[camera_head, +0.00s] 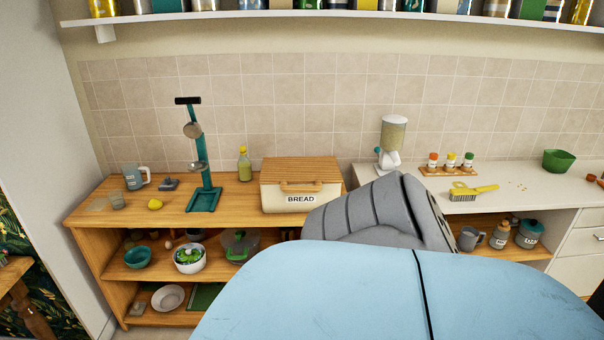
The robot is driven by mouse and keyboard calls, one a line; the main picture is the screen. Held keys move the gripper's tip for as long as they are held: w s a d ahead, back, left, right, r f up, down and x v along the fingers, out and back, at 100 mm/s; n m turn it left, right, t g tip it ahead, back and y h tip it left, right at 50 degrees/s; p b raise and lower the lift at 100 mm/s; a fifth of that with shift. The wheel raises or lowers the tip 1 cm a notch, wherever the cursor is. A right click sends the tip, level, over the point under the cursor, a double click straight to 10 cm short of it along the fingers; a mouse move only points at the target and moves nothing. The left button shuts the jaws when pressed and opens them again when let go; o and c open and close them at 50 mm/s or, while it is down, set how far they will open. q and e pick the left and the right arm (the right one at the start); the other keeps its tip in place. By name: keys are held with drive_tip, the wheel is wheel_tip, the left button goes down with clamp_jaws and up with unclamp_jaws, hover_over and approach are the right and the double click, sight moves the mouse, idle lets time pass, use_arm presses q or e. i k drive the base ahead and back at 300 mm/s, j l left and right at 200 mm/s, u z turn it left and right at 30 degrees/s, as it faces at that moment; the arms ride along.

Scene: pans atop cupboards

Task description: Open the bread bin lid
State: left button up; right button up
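The bread bin (288,206) is a cream box marked BREAD, standing on the wooden counter left of the middle of the head view. Its slatted wooden lid (300,170) is shut, with a wooden handle (301,187) along the front edge. A large grey and light-blue part, likely of my own arm, fills the lower middle and hides the bin's lower right corner. Neither gripper's fingers can be made out in this view.
A dispenser (391,140) and spice jars (451,160) stand to the right. A wall shelf (330,15) runs above.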

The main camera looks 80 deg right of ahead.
sight(284, 171)
drive_tip(key=z, duration=2.5)
drive_tip(key=i+u, duration=0.2)
drive_tip(key=i, duration=0.25)
drive_tip(key=i+l+u, duration=0.1)
drive_tip(key=i+u, duration=0.15)
drive_tip(key=i, duration=0.25)
